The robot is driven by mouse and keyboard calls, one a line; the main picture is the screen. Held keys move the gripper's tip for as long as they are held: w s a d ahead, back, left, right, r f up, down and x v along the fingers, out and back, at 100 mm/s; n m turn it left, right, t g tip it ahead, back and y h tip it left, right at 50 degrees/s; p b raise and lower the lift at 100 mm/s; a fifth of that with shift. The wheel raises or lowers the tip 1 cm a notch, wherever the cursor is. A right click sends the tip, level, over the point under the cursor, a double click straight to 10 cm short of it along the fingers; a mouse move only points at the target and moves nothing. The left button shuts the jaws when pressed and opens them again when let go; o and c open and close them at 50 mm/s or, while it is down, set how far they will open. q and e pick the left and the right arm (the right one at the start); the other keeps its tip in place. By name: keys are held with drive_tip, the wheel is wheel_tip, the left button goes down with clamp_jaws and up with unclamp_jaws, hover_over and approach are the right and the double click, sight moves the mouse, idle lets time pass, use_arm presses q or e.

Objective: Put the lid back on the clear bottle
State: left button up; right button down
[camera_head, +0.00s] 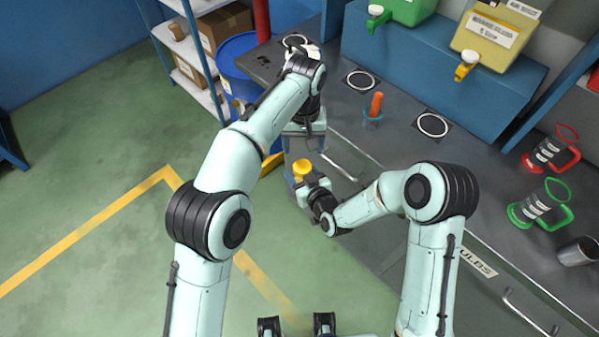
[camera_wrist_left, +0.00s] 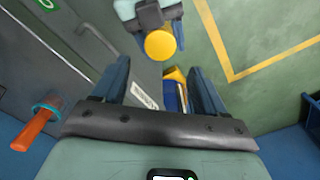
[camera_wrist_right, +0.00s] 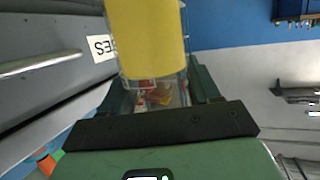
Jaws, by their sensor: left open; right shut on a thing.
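My right gripper (camera_head: 300,186) is shut on the clear bottle (camera_wrist_right: 158,92), which shows see-through between its fingers in the right wrist view. The yellow lid (camera_wrist_right: 148,38) shows at the top of the bottle in that view. It also shows in the head view (camera_head: 302,168) and as a round yellow top in the left wrist view (camera_wrist_left: 160,45). I cannot tell whether it sits fully on the bottle. My left gripper (camera_head: 303,148) is open just above the lid, fingers apart and empty. In the left wrist view the lid lies beyond its fingertips.
The grey counter (camera_head: 400,145) runs along the right with drawer handles. On it are an orange-handled tool in a blue cup (camera_head: 373,112), red (camera_head: 548,150) and green (camera_head: 540,205) jugs and a metal cup (camera_head: 578,251). A blue barrel (camera_head: 238,65) stands behind. Green floor is free at left.

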sight(302, 166)
use_arm(q)
drive_tip(key=shift+f, duration=4.05)
drive_tip(key=c, duration=1.1)
drive_tip(key=o, duration=1.2)
drive_tip(key=shift+c, duration=0.2)
drive_tip(key=shift+r, duration=2.3)
drive_tip(key=o, duration=0.5)
drive_tip(key=shift+c, duration=0.2)
